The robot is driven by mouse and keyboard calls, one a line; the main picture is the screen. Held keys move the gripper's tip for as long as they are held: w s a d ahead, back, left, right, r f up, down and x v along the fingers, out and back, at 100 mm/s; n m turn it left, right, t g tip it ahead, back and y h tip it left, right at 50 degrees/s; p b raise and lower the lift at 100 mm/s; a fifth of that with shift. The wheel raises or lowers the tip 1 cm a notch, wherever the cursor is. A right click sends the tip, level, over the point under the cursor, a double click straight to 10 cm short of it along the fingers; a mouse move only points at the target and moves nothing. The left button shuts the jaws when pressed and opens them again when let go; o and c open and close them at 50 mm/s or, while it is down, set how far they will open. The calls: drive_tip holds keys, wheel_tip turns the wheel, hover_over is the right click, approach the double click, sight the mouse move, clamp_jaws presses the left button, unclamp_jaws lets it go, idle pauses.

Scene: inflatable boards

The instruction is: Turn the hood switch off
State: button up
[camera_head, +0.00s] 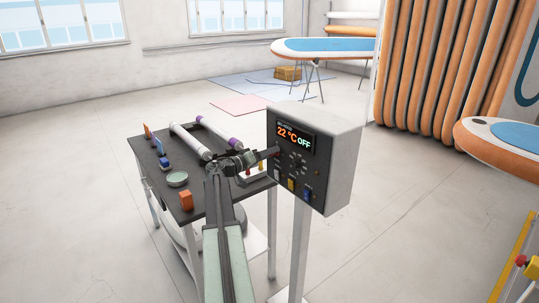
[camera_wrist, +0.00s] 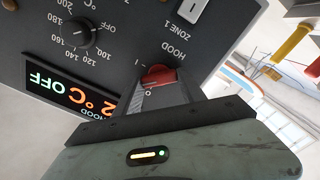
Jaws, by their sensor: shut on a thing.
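The hood switch (camera_wrist: 158,72) is a small red rocker on the dark panel of the control box. It shows upside down in the wrist view, beside the printed word HOOD and the marks I and O. My gripper (camera_wrist: 161,86) is at the switch, its fingers shut on it and covering part of it. In the head view my gripper (camera_head: 275,152) reaches the left edge of the control box (camera_head: 337,165). The box's display (camera_head: 294,137) reads 22 °C OFF. I cannot tell which way the rocker is tipped.
A zone 1 switch (camera_wrist: 193,10) and a temperature knob (camera_wrist: 82,33) are close by on the panel. A dark-topped cart (camera_head: 205,205) with rollers, an orange block and a round dish stands left of the box. Open floor lies around.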

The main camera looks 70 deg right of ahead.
drive_tip(key=n, duration=0.9)
drive_tip(key=shift+w+d, duration=0.15)
drive_tip(key=shift+w, duration=0.05)
drive_tip(key=shift+n, duration=0.4)
drive_tip(key=o, duration=1.4)
drive_tip(key=shift+f, duration=0.1)
drive_tip(key=shift+c, duration=0.2)
drive_tip(key=v, duration=0.8)
